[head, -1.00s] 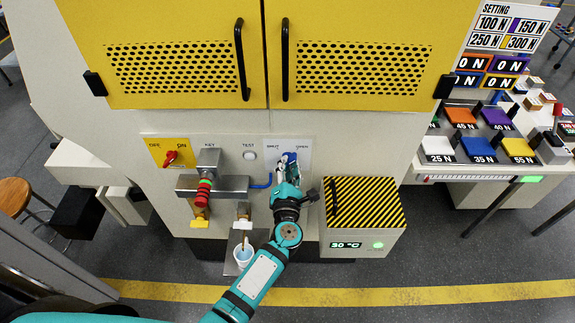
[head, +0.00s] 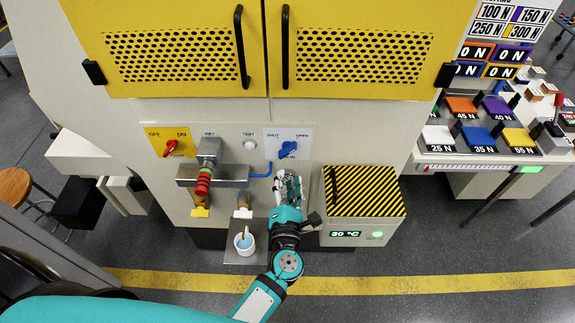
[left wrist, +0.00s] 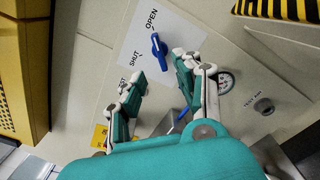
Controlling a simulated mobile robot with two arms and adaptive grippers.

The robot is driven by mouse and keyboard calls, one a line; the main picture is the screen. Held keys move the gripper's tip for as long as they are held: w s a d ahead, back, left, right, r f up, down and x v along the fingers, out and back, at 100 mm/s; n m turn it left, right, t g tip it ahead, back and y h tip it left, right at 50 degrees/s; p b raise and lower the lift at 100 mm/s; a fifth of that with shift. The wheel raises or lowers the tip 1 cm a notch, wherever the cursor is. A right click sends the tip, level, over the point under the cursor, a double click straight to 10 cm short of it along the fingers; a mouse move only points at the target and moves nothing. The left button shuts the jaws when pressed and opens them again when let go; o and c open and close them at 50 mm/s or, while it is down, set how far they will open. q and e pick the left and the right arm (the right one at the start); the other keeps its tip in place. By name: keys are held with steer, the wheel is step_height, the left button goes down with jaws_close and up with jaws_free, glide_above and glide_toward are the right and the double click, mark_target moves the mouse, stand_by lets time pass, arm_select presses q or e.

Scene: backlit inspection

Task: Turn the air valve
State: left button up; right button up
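The air valve is a blue handle (head: 288,150) on a white plate (head: 272,134) marked SHUT on the left and OPEN on the right. The handle sits at a slant, its upper end leaning toward OPEN. It also shows in the left wrist view (left wrist: 158,46), just beyond my fingers. My left gripper (head: 287,181) is below the plate, apart from the handle. In the left wrist view its two fingers (left wrist: 163,76) are spread with nothing between them. My right gripper is not in view.
Left of the valve are a red OFF/ON switch (head: 170,148), a metal pipe fitting (head: 228,177) and a white TEST button (head: 250,144). A cup (head: 244,242) stands below. A striped box (head: 362,192) reading 30 °C juts out at right. Yellow doors (head: 170,60) are above.

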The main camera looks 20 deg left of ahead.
arm_select(q)
steer(key=shift+v, duration=1.45)
steer(key=shift+f, duration=0.1)
steer(key=s+d+f+m+g+h, duration=0.1)
steer(key=s+f+m+g+h, duration=0.15)
steer(key=s+f+m, duration=0.55)
steer(key=s+f+m+g+h, duration=0.1)
steer(key=f+m+g+h, duration=0.15)
steer(key=f+m, duration=0.75)
steer(key=s+d+f+m+g+h, duration=0.1)
steer(key=s+f+m+g+h, duration=0.25)
steer(key=f, duration=0.95)
steer(key=s+a+f+m+g+y, duration=0.1)
steer(key=s+a+f+m+g, duration=0.1)
steer(key=s, duration=0.7)
steer(key=s+a+f+m+g+y, duration=0.1)
steer(key=s+a+f+m+g, duration=0.2)
steer(key=s, duration=0.6)
steer(key=s+a+f+m+g+y, duration=0.1)
steer(key=s+a+f+m+g, duration=0.2)
steer(key=s+a+f+m, duration=0.3)
step_height(320, 180, down, 3)
steer(key=s+a, duration=0.1)
steer(key=s, duration=0.1)
steer(key=shift+s, duration=0.4)
steer(key=shift+f+y, duration=0.1)
steer(key=shift+y, duration=0.15)
